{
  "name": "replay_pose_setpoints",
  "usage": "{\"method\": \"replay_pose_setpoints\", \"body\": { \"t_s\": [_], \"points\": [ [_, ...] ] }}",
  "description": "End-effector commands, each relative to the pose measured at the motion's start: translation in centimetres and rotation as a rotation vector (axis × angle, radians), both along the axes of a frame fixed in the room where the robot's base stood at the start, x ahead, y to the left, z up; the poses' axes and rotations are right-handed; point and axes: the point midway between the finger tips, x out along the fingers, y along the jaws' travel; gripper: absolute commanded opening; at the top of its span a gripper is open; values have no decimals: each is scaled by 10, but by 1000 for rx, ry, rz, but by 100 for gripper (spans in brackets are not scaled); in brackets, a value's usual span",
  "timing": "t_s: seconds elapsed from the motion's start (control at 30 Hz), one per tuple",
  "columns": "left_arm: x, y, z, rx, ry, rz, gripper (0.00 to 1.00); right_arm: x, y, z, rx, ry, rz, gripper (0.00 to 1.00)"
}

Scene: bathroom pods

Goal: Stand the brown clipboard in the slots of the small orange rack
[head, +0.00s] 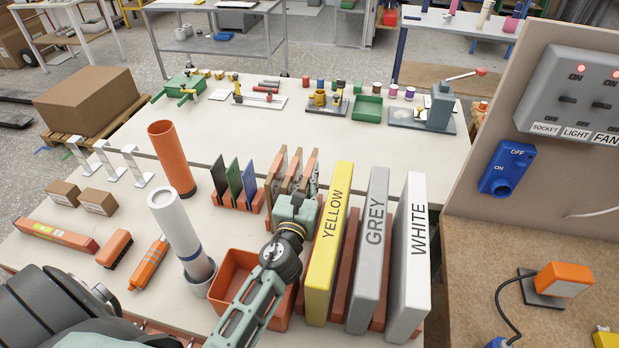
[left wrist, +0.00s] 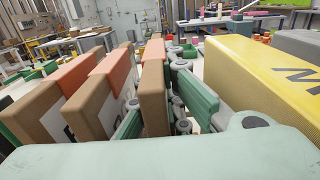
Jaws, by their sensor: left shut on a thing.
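Several brown boards with orange tops stand upright side by side at the centre of the head view. The rightmost one, the brown clipboard (head: 312,168), is between the fingers of my left gripper (head: 297,203). In the left wrist view the gripper (left wrist: 165,110) is shut on this brown clipboard (left wrist: 152,85), with one finger on each side. The clipboard's lower edge is hidden by the gripper. Left of the brown boards, a small orange rack (head: 228,202) holds green and blue boards upright. My right gripper is not in view.
Yellow (head: 328,240), grey (head: 368,250) and white (head: 409,255) binders stand close to the right of my left gripper. An orange bin (head: 236,266) lies under my forearm.

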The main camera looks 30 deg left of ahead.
Motion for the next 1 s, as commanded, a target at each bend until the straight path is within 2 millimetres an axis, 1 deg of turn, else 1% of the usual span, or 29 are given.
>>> {"method": "replay_pose_setpoints", "body": {
  "t_s": [0.03,0.07,0.3,0.57,0.67,0.77,0.87,1.0],
  "points": [
    [0,0,0,0,-1,0,0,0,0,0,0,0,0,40],
    [0,0,0,0,-1,0,9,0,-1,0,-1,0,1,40],
    [0,0,0,0,-1,0,29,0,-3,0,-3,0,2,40],
    [0,0,0,0,0,0,29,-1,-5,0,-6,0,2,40],
    [-4,-1,0,0,1,0,29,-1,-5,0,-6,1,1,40],
    [-14,-4,-1,-1,3,0,29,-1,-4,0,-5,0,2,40],
    [-31,-8,-1,-2,3,0,29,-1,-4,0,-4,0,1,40],
    [-60,-15,-1,-2,4,0,29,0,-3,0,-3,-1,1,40]
  ]
}}
